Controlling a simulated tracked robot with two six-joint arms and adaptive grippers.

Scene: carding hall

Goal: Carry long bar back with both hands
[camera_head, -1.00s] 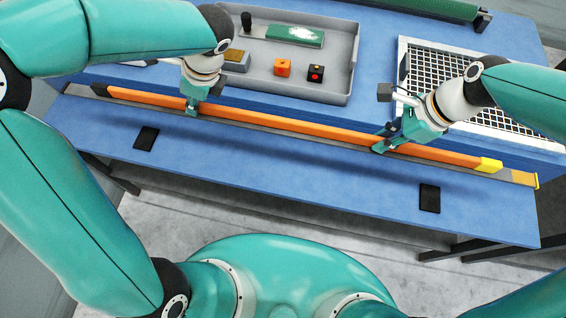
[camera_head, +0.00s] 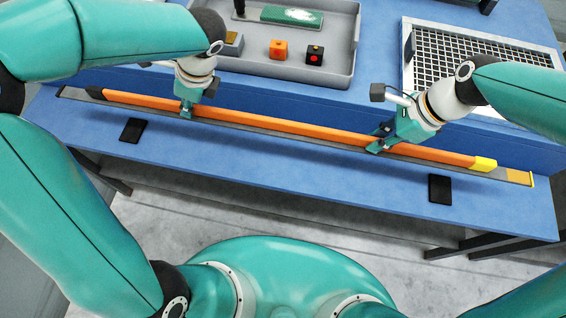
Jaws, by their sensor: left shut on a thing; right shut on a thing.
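The long orange bar (camera_head: 285,131) runs left to right across the blue table, with a dark left end and a yellow right end. My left gripper (camera_head: 187,110) is shut on the bar left of its middle. My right gripper (camera_head: 378,143) is shut on the bar right of its middle. A narrow grey strip (camera_head: 510,175) with a yellow end lies along the bar and shows past both of its ends. I cannot tell whether the bar touches the strip. The fingertips partly cover the bar.
Two black pads (camera_head: 133,130) and (camera_head: 440,188) lie on the front part of the blue table (camera_head: 290,178). A grey tray (camera_head: 300,77) behind the bar holds an orange block (camera_head: 278,49), a black block with a red button (camera_head: 314,54) and a green brush-like piece (camera_head: 292,16). A mesh panel (camera_head: 460,60) stands at right.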

